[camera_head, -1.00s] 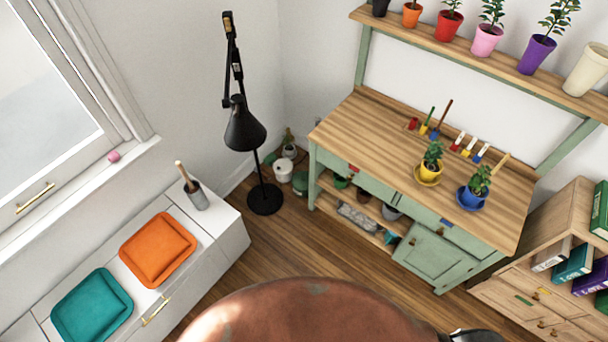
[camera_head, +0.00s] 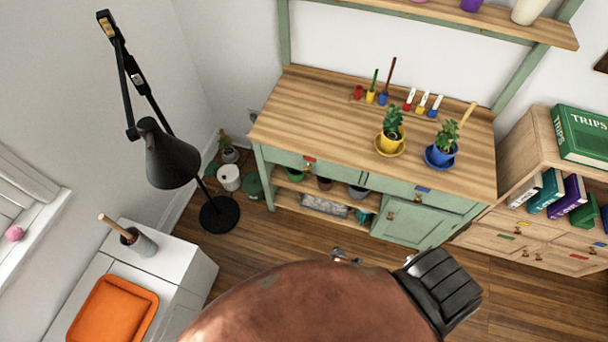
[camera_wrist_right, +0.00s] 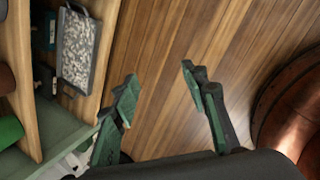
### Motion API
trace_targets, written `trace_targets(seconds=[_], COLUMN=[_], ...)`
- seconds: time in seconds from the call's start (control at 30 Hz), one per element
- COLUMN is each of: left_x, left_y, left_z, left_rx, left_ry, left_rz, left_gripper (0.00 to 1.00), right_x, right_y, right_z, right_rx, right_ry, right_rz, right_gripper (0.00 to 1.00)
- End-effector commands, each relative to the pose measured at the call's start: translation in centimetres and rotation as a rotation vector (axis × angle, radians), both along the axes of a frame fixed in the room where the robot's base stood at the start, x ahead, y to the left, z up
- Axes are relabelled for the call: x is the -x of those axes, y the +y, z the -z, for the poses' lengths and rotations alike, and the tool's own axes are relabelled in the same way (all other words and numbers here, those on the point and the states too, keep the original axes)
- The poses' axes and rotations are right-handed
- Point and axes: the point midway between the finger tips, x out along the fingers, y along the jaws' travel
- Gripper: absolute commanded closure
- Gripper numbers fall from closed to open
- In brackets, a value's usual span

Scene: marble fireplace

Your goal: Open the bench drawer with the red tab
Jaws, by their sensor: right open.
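The green bench (camera_head: 268,180) has a wooden top and stands against the back wall. Its upper left drawer (camera_head: 289,158) carries a small red tab (camera_head: 309,159) and looks shut. A second drawer (camera_head: 450,200), to its right, carries a blue tab (camera_head: 422,189). My right gripper (camera_head: 345,257) barely shows in the head view, low in front of the bench, partly hidden by my own body. In the right wrist view the gripper (camera_wrist_right: 160,79) is open and empty above the wooden floor, beside the bench's lower shelves. My left gripper is not in view.
A black lamp (camera_head: 172,160) stands left of the bench, near a white cabinet (camera_head: 185,265). Yellow (camera_head: 391,140) and blue (camera_head: 440,155) plant pots stand on the benchtop. A wooden bookcase (camera_head: 480,240) is at the right. A pebble tray (camera_wrist_right: 77,48) lies on the bench shelf.

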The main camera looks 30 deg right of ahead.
Motion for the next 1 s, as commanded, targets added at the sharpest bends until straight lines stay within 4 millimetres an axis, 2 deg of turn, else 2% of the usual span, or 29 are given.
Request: trace_targets(seconds=[0.03,0.07,0.1,0.17,0.2,0.27,0.3,0.4,0.53,0.6,0.7,0.87,1.0], left_x=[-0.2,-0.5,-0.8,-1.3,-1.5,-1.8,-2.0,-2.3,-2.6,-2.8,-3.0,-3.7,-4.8], left_y=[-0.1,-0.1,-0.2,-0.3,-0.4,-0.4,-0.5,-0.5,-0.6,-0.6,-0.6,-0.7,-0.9], left_z=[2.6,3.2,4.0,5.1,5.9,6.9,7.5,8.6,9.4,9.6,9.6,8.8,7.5], left_rx=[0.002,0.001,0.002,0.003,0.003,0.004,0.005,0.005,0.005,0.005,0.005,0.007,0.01], left_ry=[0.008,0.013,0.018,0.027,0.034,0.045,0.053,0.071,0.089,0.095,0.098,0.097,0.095], left_rz=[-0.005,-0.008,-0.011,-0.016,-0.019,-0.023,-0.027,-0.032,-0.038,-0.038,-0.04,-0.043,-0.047], left_gripper=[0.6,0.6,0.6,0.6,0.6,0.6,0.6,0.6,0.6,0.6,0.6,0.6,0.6], right_x=[-4.4,-6.7,-9.8,-14.1,-16.7,-20.0,-21.8,-25.0,-26.5,-26.6,-26.6,-27.2,-28.5], right_y=[0.0,-0.1,-0.2,-0.2,-0.1,0.2,0.5,1.4,2.6,2.9,3.3,2.6,1.0], right_z=[0.4,-0.5,-2.0,-4.6,-6.6,-9.9,-12.2,-17.9,-24.0,-26.3,-28.4,-29.3,-29.2], right_rx=[0.104,0.178,0.281,0.444,0.557,0.729,0.841,1.095,1.332,1.413,1.479,1.506,1.504], right_ry=[-0.009,-0.009,-0.009,-0.006,-0.001,0.013,0.028,0.072,0.136,0.166,0.191,0.204,0.203], right_rz=[-0.143,-0.228,-0.333,-0.474,-0.551,-0.647,-0.695,-0.759,-0.762,-0.749,-0.733,-0.725,-0.724], right_gripper=[0.59,0.59,0.59,0.59,0.59,0.59,0.59,0.59,0.59,0.59,0.59,0.59,0.59])
